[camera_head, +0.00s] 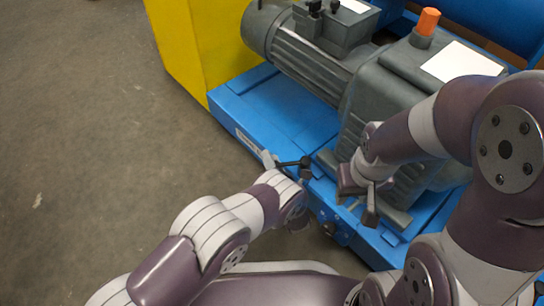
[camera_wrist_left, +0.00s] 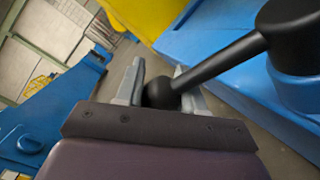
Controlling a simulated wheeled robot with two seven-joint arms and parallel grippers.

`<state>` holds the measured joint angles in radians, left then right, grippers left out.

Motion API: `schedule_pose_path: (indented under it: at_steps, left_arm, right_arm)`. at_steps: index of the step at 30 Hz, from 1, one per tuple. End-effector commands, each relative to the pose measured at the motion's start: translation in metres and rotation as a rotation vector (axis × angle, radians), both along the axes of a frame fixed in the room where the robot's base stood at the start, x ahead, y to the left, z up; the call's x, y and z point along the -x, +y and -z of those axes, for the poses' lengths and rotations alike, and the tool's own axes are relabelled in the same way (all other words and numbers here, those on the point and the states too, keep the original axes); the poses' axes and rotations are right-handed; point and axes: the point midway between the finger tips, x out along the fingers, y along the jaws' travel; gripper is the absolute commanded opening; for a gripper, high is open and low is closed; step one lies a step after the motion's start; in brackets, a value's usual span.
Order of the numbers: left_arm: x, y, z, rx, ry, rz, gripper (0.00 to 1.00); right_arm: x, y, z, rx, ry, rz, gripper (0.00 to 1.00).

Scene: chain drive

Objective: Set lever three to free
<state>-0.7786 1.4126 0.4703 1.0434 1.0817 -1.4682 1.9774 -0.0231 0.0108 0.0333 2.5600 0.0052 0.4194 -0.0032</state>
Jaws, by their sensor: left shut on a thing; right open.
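A black lever with a ball knob (camera_wrist_left: 160,92) shows in the left wrist view. Its rod slants up to a thick black hub (camera_wrist_left: 292,35) on the blue base. My left gripper (camera_wrist_left: 155,88) is shut around the knob, one grey finger on each side. In the head view, the black lever (camera_head: 291,163) stands at the base's front edge, with my left gripper (camera_head: 283,165) at it. My right gripper (camera_head: 355,200) is open near the front of the grey housing. No lever number or position mark is readable.
The blue base (camera_head: 285,105) carries a grey motor (camera_head: 310,65) and a grey gearbox (camera_head: 395,85) with an orange cap (camera_head: 428,20). A yellow cabinet (camera_head: 200,45) stands behind. A dark knob (camera_head: 328,228) sits on the base's front. The floor at left is clear.

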Motion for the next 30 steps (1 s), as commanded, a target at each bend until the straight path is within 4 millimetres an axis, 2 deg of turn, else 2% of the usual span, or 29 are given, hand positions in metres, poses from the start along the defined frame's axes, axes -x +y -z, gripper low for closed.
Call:
schedule_pose_path:
  at_steps: [9, 21, 22, 23, 24, 30]
  left_arm:
    - [0.0066, 0.0009, 0.0007, -0.001, 0.001, -0.065, 0.0]
    - [0.0068, 0.0013, 0.0005, -0.001, 0.001, -0.069, 0.0]
    - [0.0068, 0.0013, 0.0005, -0.001, 0.001, -0.069, 0.48]
    - [0.0067, 0.0012, 0.0004, -0.001, 0.001, -0.069, 0.57]
    - [0.0067, 0.0011, 0.0004, -0.001, 0.001, -0.069, 0.63]
    - [0.0067, 0.0009, 0.0001, 0.0, 0.001, -0.069, 0.63]
  right_arm:
    - [-0.0001, 0.0, 0.0031, 0.0, 0.0, 0.0, 0.43]
    - [-0.0001, 0.0, 0.003, 0.0, 0.0, 0.0, 0.43]
    - [-0.0001, 0.0, 0.003, 0.0, 0.0, 0.0, 0.43]
    - [-0.0001, 0.0, 0.003, 0.0, 0.0, 0.0, 0.43]
    - [0.0, 0.0, 0.003, 0.0, 0.0, 0.0, 0.43]
    - [0.0, 0.0, 0.0029, 0.0, 0.0, 0.0, 0.43]
